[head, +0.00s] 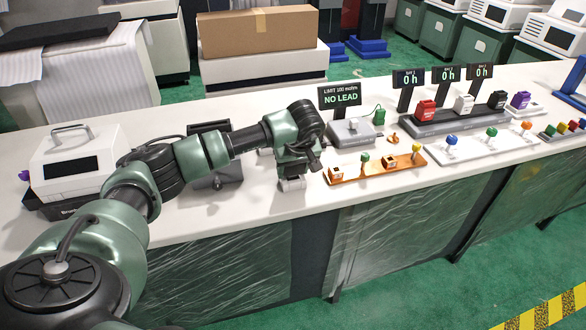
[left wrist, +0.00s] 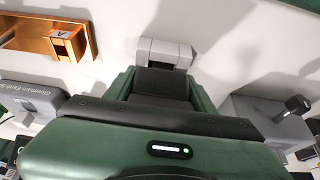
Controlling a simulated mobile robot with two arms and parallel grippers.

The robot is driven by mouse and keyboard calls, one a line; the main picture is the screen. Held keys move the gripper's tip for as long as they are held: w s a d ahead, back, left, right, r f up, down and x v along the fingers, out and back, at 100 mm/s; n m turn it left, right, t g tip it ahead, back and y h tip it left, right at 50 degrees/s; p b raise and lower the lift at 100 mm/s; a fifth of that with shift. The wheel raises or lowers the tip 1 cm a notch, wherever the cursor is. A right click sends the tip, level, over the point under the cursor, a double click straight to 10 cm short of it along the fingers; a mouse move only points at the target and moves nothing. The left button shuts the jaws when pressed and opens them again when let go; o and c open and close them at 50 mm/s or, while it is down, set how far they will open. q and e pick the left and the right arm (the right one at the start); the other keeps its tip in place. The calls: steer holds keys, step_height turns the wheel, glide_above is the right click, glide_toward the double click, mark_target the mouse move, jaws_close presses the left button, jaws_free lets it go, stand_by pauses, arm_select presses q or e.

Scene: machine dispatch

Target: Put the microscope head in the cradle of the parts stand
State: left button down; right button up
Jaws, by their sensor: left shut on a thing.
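My left gripper (head: 291,176) is above the front part of the white bench, pointing down. It is shut on a small pale grey block, which I take to be the microscope head (head: 291,185); it also shows beyond the fingers in the left wrist view (left wrist: 166,52). The gripper hides part of it, and I cannot tell whether it touches the bench. A low grey fixture (head: 217,179) stands left of the gripper and shows with a black knob in the left wrist view (left wrist: 272,122). I cannot tell whether it is the parts stand. My right gripper is not in view.
An orange tray (head: 375,171) with small parts lies right of the gripper. The grey device (head: 354,133) under the NO LEAD sign (head: 340,97) stands behind it. A white instrument (head: 75,160) is at the left. Knob boards and coloured blocks fill the right.

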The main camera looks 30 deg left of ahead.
arm_select(q)
steer(key=shift+c, duration=2.3)
jaws_free()
steer(key=shift+f, duration=0.1)
steer(key=b+v, duration=0.1)
steer(key=v, duration=0.6)
steer(key=shift+s+d+r, duration=0.1)
steer(key=shift+s+r, duration=0.05)
steer(key=shift+r, duration=0.2)
